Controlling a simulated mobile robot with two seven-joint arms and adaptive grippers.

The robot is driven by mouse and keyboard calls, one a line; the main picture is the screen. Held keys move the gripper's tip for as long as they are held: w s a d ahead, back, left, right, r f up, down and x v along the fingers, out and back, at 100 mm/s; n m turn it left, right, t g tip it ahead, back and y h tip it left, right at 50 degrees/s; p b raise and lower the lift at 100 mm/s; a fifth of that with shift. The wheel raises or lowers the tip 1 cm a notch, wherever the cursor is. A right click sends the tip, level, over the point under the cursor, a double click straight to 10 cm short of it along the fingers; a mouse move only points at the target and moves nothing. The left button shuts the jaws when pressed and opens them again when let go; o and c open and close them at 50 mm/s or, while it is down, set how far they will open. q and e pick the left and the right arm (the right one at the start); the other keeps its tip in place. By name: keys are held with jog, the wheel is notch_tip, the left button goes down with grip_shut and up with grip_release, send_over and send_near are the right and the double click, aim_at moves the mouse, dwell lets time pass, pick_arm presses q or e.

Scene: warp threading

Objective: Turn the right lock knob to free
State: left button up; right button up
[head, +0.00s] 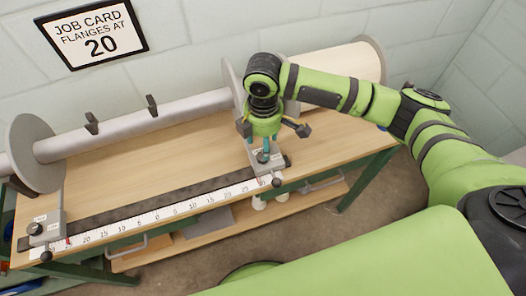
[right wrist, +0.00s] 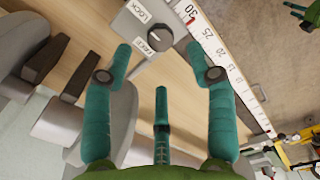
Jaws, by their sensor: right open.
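The right lock knob (right wrist: 160,37) is a dark round knob on a grey block, with LOCK and FREE labels beside it in the right wrist view. I cannot tell which label its pointer faces. The block (head: 268,160) sits at the right end of the ruler in the head view. My right gripper (head: 265,152) is above this block. In the right wrist view, its teal fingers (right wrist: 160,75) are spread apart and empty, with the knob ahead between the two outer fingertips. My left gripper is not in view.
A white ruler (head: 150,217) runs along the bench front. A left block (head: 42,228) with its own knob stands at its left end. A roller (head: 130,125) with large flange discs lies behind. A wall card (head: 92,32) reads flanges at 20. The bench top (head: 150,165) between is clear.

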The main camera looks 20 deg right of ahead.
jog(key=shift+f+p, duration=0.45)
jog(key=shift+f, duration=2.75)
jog(key=c, duration=1.1)
